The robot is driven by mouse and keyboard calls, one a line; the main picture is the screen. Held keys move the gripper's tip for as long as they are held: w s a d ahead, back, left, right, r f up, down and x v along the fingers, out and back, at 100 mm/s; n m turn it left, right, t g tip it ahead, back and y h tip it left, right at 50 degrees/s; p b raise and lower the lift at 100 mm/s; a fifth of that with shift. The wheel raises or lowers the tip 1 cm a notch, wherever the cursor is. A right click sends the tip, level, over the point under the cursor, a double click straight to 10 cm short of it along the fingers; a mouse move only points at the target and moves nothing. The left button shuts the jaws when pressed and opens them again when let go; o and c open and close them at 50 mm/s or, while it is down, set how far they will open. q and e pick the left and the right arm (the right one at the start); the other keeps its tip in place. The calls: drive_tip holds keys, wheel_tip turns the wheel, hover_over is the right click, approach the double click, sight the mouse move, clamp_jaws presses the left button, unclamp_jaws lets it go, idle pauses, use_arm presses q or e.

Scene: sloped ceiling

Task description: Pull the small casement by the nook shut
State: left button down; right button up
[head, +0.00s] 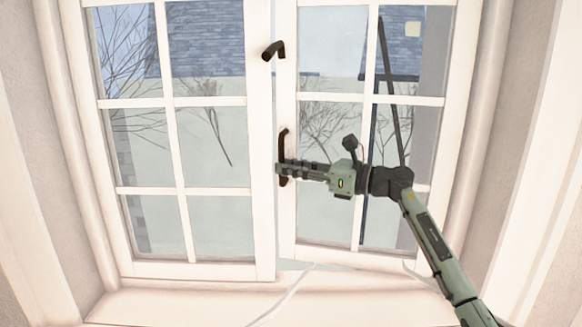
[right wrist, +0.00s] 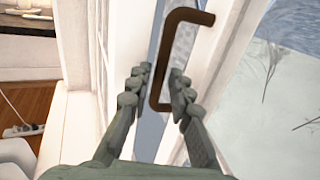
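The white small casement (head: 287,215), the right-hand sash, stands slightly ajar; a narrow gap shows along its left edge and its bottom edge slants against the frame. Its dark brown bar handle (head: 283,140) is upright on the left stile. My right gripper (head: 281,169) is at the handle's lower part, coming from the right. In the right wrist view, the fingers (right wrist: 161,85) are open, one on each side of the handle (right wrist: 157,95), with visible space on the right side. Firm contact cannot be told. My left gripper is out of view.
The left sash (head: 262,200) sits in its frame, with a dark lever handle (head: 273,50) high on its right stile. A pale sill (head: 200,303) runs below. The right wrist view shows a power strip (right wrist: 22,130) on wooden flooring at left.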

clamp_jaws()
